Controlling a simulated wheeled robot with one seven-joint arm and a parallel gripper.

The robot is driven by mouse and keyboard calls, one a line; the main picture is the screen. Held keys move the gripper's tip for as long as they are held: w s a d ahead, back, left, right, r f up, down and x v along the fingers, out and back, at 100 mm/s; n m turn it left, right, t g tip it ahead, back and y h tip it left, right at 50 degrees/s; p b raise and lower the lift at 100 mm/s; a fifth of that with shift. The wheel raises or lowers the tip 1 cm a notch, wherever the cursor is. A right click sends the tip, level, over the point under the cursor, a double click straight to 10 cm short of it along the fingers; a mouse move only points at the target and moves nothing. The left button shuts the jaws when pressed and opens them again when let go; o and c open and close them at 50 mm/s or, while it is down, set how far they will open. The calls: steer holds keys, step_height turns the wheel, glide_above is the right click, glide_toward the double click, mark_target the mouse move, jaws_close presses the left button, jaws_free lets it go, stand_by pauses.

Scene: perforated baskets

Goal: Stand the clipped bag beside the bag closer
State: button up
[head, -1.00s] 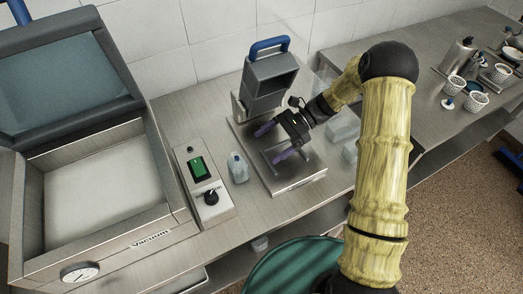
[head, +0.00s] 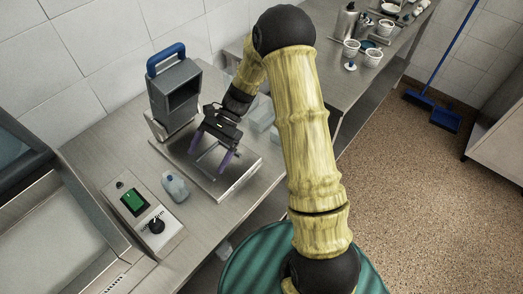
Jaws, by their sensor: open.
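A grey machine with a blue handle (head: 172,85), which looks like the bag closer, stands against the wall over a flat metal plate (head: 235,182). A small pale-blue, translucent bag (head: 175,188) stands on the counter in front of the plate; it looks like the clipped bag, but its clip is too small to make out. My gripper (head: 211,153) is open over the plate, its purple fingers apart with nothing between them. It is to the right of and behind the small bag, apart from it.
A control box (head: 143,215) with a green switch and black knob sits just left of the small bag. A large lidded vacuum machine (head: 60,232) fills the left. Clear bags or tubs (head: 262,115) lie behind my arm. Perforated white baskets (head: 373,57) stand on the far counter.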

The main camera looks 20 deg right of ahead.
steer(key=s+d+r+n+t+h, duration=0.4)
steer(key=s+d+n, duration=0.1)
steer(key=d, duration=0.2)
steer(key=s+d+r+n+t+h, duration=0.4)
steer(key=s+d+n, duration=0.1)
steer(key=d, duration=0.2)
steer(key=shift+s+r+t+h, duration=0.25)
steer(key=shift+s+t+h, duration=0.05)
steer(key=shift+t+h, duration=0.1)
stand_by(0.4)
